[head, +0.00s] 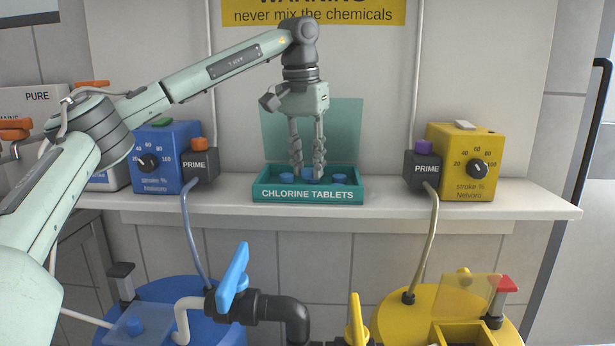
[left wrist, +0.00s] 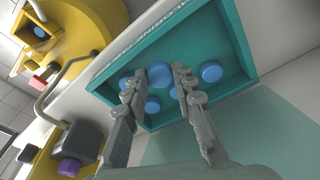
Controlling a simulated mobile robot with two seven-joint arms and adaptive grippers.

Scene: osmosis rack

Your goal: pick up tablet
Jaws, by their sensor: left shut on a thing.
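The teal chlorine tablets box (head: 307,195) stands open on the white shelf, its pale teal lid (head: 345,125) upright behind it. Several round blue tablets lie inside, including one on the left (head: 287,177) and one on the right (head: 339,178). My left gripper (head: 308,172) points straight down into the box. In the left wrist view its fingers (left wrist: 158,76) are shut on a blue tablet (left wrist: 160,74), with other tablets (left wrist: 211,72) around it. Whether the held tablet is clear of the box floor cannot be told. My right gripper is not in view.
A blue pump (head: 170,140) stands left of the box and a yellow pump (head: 465,185) right, each with a dark PRIME unit. Below the shelf are a blue tank (head: 165,295), a yellow tank (head: 395,322), pipes and a blue valve handle (head: 233,275). The shelf's right end is free.

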